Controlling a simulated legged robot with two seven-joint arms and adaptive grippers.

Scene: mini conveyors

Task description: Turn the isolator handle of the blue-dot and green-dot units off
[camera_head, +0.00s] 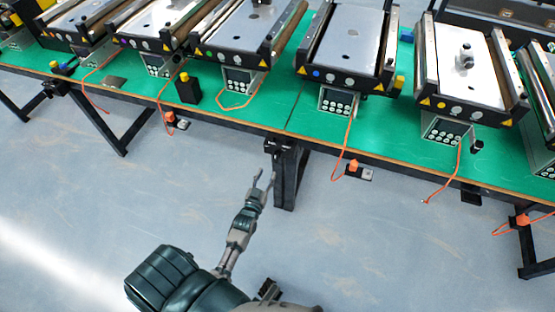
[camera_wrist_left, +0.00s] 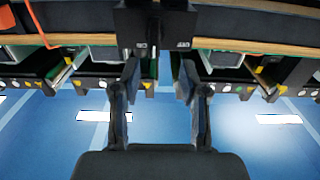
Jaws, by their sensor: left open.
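A mini conveyor (camera_head: 345,40) right of the middle in the head view has a blue dot (camera_head: 316,74) on its black front rail. A small green-looking dot (camera_wrist_left: 238,90) shows on a unit in the left wrist view; I cannot tell which unit this is in the head view. A small dark handle-like part (camera_head: 477,146) sits beside the keypad box of the unit at the right. My left gripper (camera_head: 265,181) is open and empty, in front of and apart from the table edge. It also shows in the left wrist view (camera_wrist_left: 158,86). My right gripper is not in view.
Several similar conveyors stand along the green table (camera_head: 290,110). Keypad boxes (camera_head: 338,101) sit under their fronts. Orange cables hang over the front edge to orange plugs (camera_head: 353,166). A black table leg (camera_head: 286,175) stands just beyond my left gripper. The floor before the table is clear.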

